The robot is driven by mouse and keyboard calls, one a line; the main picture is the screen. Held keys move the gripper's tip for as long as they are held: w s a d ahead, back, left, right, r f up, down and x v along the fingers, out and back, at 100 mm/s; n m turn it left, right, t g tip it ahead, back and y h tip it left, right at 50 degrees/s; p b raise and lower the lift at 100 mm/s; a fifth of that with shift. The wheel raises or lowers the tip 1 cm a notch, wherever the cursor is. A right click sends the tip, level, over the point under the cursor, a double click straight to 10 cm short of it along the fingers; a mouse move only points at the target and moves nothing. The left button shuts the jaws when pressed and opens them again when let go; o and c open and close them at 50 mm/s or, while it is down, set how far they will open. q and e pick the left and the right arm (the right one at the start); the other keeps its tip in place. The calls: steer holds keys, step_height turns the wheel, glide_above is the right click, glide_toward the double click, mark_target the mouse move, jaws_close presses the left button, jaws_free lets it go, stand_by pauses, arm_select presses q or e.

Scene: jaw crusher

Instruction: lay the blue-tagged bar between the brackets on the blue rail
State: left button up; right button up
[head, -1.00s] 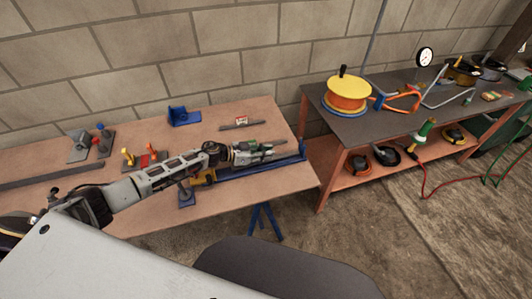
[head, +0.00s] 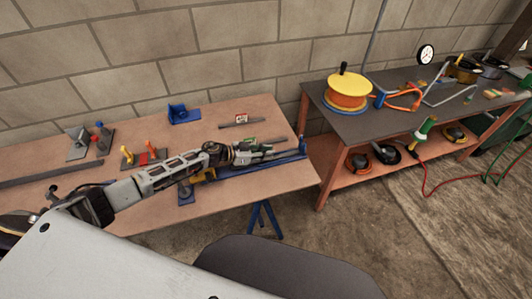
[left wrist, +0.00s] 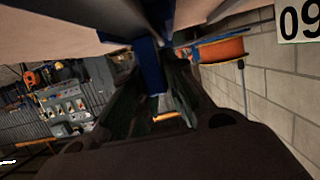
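The blue rail (head: 232,171) lies along the front right of the near bench. My left gripper (head: 284,150) is over the rail, pointing right towards the right bracket. In the left wrist view its dark fingers (left wrist: 155,95) stand apart, with the blue bracket (left wrist: 150,66) ahead between them. I see no bar clearly in its grip. I cannot make out a blue tag; my gripper and arm hide part of the rail. My right gripper is out of view.
A short dark bar (head: 236,124) with a small card lies behind the rail. A blue angle block (head: 184,114) stands at the back. A long dark bar (head: 45,174) and toggle clamps (head: 143,156) are at left. A second bench (head: 360,125) holds a yellow-orange reel (head: 348,91).

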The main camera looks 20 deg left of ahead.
arm_select(q)
steer(key=o, duration=0.4)
steer(key=shift+o, duration=0.5)
steer(key=shift+r, duration=5)
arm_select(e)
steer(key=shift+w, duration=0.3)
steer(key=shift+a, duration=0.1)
